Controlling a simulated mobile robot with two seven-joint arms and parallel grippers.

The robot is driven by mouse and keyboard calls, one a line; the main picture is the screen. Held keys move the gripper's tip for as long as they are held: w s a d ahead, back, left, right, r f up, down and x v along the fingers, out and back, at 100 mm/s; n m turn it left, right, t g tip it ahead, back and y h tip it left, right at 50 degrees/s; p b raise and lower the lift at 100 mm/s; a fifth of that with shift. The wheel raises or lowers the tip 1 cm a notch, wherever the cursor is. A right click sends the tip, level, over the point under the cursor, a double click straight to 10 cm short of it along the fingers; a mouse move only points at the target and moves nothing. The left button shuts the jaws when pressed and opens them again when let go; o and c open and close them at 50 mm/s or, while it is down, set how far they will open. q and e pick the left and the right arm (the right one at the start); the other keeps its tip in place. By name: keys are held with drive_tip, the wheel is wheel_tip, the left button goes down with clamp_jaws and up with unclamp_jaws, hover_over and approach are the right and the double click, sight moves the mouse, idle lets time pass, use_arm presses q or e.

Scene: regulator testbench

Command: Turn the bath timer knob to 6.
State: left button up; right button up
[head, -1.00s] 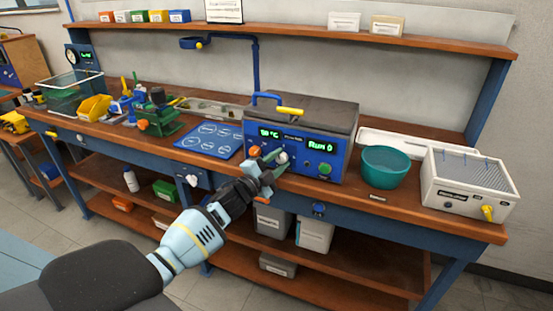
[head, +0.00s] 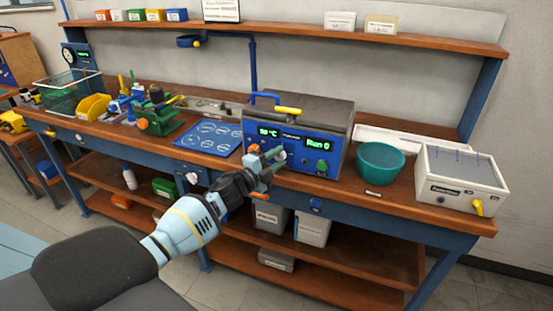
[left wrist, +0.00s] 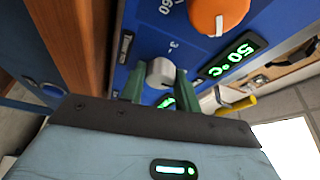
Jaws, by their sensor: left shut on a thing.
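The bath (head: 301,121) is a dark-topped box with a blue front panel on the bench. Its grey-white timer knob (left wrist: 160,72) sits low on the panel, and the gripper partly covers it in the head view. My left gripper (head: 277,155) reaches the panel from the front left. In the left wrist view its two green fingers (left wrist: 158,84) are shut on the knob, one on each side. The number the knob points to cannot be read. My right gripper is not in view.
An orange knob (left wrist: 216,14) is close beside the timer knob. Lit displays read 50 °C (left wrist: 232,58) and Run 0 (head: 318,145). A green knob (head: 322,166) is at the panel's right. A teal bowl (head: 380,164) stands right of the bath, a blue mat (head: 207,137) left.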

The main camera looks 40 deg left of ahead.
use_arm(q)
drive_tip(key=o, duration=1)
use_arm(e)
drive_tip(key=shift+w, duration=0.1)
use_arm(q)
drive_tip(key=shift+s+a+f, duration=0.1)
drive_tip(key=shift+s+a, duration=0.1)
drive_tip(key=shift+s, duration=1.1)
drive_tip(key=shift+s+a+f, duration=0.1)
drive_tip(key=shift+s+a, duration=0.1)
drive_tip(key=shift+s, duration=1.1)
drive_tip(key=shift+s+a+f, duration=0.1)
drive_tip(key=shift+s+a, duration=0.1)
drive_tip(key=shift+s, duration=1.1)
